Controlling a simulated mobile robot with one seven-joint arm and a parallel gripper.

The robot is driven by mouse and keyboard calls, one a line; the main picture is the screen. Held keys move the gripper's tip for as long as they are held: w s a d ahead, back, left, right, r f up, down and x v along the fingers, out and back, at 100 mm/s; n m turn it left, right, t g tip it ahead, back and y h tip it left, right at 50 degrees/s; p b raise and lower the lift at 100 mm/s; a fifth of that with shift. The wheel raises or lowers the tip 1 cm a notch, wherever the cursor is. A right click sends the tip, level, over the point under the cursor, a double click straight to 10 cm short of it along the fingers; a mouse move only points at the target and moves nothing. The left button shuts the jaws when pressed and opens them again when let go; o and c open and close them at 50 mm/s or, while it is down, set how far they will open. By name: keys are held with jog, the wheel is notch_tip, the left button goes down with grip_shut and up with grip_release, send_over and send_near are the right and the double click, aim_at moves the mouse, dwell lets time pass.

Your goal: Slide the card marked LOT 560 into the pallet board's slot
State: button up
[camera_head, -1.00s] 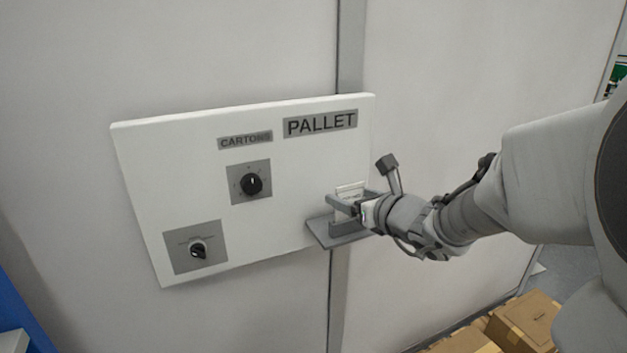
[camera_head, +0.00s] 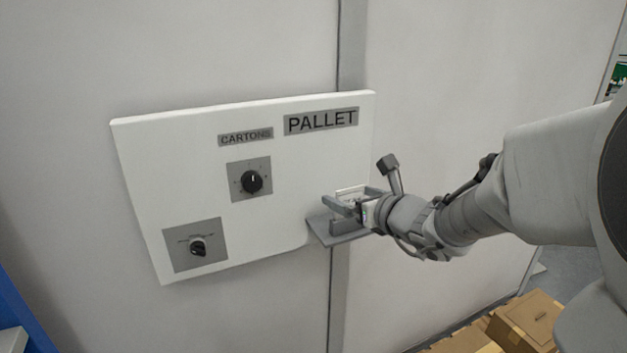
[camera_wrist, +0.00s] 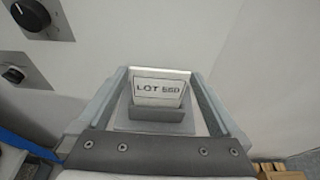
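The white card marked LOT 560 (camera_wrist: 158,88) stands upright in the dark slot holder (camera_wrist: 158,114) in the wrist view, its lower part hidden by the holder's front lip. My gripper (camera_wrist: 160,73) is open, with one finger on each side of the card and a gap on both sides. In the head view, my gripper (camera_head: 347,201) is at the lower right of the white pallet board (camera_head: 290,205), around the holder. The card there is small and partly hidden by the fingers.
A grey ledge (camera_head: 335,232) juts out below the holder. A CARTONS dial (camera_head: 251,181) and a lower knob (camera_head: 198,246) are on the board, left of my gripper. Cardboard boxes (camera_head: 527,318) lie at the lower right. The wall right of the board is bare.

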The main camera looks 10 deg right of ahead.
jog(key=v, duration=1.7)
jog(key=s+a+n+g+y+p, duration=0.1)
jog(key=s+a+n+g+p, duration=0.55)
jog(key=n, duration=0.95)
jog(key=shift+s+d+r+n+g+h+p, duration=0.2)
jog(key=shift+s+n+h, duration=0.7)
jog(key=shift+n, duration=1.85)
jog(key=shift+s+d+f+n+g+h+p, duration=0.1)
jog(key=shift+s+d+n+g+h, duration=0.45)
jog(key=shift+n, duration=2.15)
jog(key=shift+s+a+r+n+g+h+p, duration=0.15)
jog(key=shift+s+n+h, duration=1)
jog(key=shift+n, duration=1.6)
jog(key=shift+w, duration=0.25)
